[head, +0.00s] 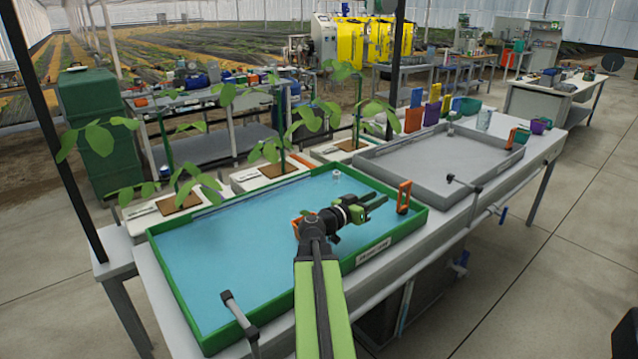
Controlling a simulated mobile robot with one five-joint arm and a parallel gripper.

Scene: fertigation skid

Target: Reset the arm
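My gripper (379,199) is at the end of my green and black arm, which reaches forward from the bottom of the head view. It is held over the right part of the blue tray with the green rim (185,304). An orange frame-like piece (404,197) stands at the tray's right end, just right of the fingertips; I cannot tell the exact distance.
A small clear cup (337,176) is in the blue tray's far part. A grey tray (375,163) lies further right, with colored containers (414,119) behind it. Potted plants (276,150) line the back. Black posts (395,70) rise by the bench. Open floor lies right.

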